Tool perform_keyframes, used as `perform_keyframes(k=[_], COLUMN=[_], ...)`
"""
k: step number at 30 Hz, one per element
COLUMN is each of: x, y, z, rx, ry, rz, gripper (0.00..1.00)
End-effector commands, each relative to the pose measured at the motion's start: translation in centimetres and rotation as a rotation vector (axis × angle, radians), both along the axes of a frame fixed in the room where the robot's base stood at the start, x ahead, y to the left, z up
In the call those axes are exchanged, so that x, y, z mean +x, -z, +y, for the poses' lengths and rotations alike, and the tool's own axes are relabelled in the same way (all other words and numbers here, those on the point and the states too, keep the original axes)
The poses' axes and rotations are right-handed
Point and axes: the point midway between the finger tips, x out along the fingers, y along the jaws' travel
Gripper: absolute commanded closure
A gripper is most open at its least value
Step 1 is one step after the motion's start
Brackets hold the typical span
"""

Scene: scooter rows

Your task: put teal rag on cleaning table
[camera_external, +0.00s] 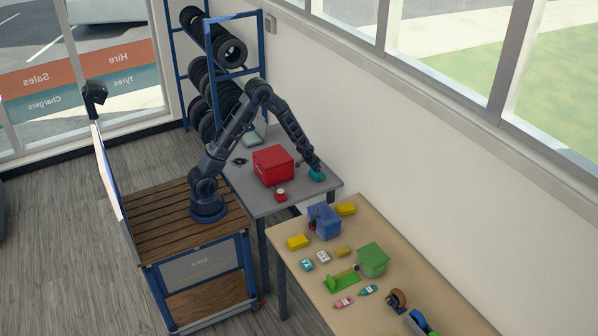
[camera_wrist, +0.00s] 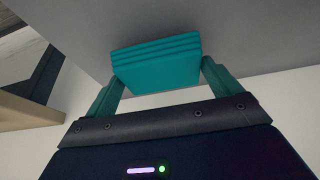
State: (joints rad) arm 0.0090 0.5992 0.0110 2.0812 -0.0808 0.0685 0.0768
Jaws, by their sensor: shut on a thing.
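The teal rag (camera_external: 317,175) is a folded, layered block at the right end of the grey table (camera_external: 262,206). My gripper (camera_external: 315,168) is over it, pointing down, and shut on it. In the wrist view the rag (camera_wrist: 156,62) sits between the two fingertips of my gripper (camera_wrist: 162,75), against the grey tabletop (camera_wrist: 250,35). I cannot tell whether the rag still touches that top.
A red box (camera_external: 273,165) stands left of the rag. A tyre rack (camera_external: 222,70) stands behind. The wall borders the tables.

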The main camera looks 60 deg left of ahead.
Motion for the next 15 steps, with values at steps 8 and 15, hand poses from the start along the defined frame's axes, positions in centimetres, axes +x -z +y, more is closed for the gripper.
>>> perform_keyframes(k=[8,15], x=[0.3,1.2], y=[-3.8,-5.0], z=[0.2,2.2], rx=[-0.001,0.0], ry=[0.07,0.164], rz=[-0.002,-0.001], gripper=[0.32,0.32])
